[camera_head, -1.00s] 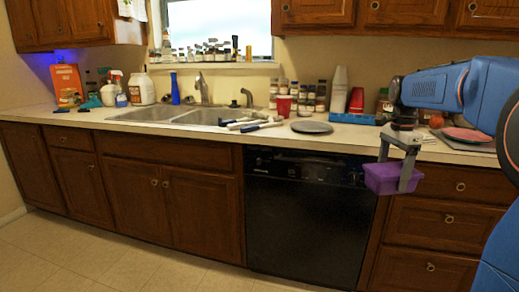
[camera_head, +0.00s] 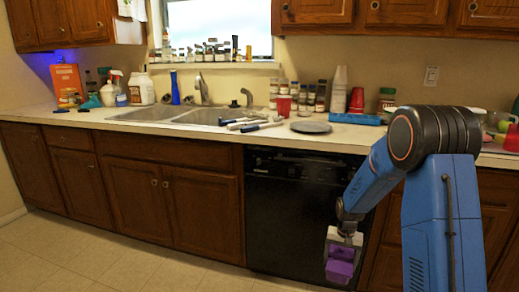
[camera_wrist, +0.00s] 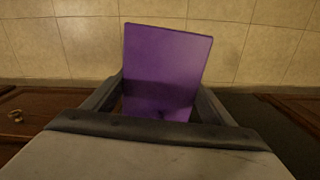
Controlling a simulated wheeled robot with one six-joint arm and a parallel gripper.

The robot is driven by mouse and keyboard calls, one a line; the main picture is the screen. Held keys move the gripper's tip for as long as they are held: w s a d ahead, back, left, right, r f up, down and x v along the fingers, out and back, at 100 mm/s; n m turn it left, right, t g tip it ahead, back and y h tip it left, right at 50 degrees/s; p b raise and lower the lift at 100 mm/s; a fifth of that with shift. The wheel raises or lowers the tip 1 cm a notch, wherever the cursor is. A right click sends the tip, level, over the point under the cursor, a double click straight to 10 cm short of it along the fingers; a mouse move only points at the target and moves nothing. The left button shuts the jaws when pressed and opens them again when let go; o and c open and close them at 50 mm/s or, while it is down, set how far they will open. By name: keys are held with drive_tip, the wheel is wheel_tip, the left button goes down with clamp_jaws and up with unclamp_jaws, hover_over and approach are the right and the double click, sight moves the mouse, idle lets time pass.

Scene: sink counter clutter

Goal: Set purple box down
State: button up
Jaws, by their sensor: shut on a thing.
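The purple box (camera_head: 341,262) is held by my gripper (camera_head: 340,268), low in front of the black dishwasher and below the counter top in the head view. In the wrist view the purple box (camera_wrist: 165,68) sits between the two fingers of my gripper (camera_wrist: 158,100), one on each side. Floor tiles show beyond the box in the wrist view. The box is in the air, and its underside is not clearly visible.
The counter (camera_head: 345,138) runs above and behind the gripper. A grey plate (camera_head: 311,127), a red cup (camera_head: 284,106) and several jars stand on it. The black dishwasher (camera_head: 290,215) is behind the box. The tiled floor (camera_head: 120,262) is clear at the left.

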drive_tip(key=w+a+f+n, duration=0.1)
drive_tip(key=f+n, duration=0.1)
drive_tip(key=f, duration=0.6)
drive_tip(key=w+a+f+n, duration=0.1)
drive_tip(key=a+f+n, duration=0.1)
drive_tip(key=f, duration=0.5)
drive_tip(key=shift+w+a+f, duration=0.15)
drive_tip(key=shift+a+f, duration=0.05)
drive_tip(key=shift+f, duration=0.15)
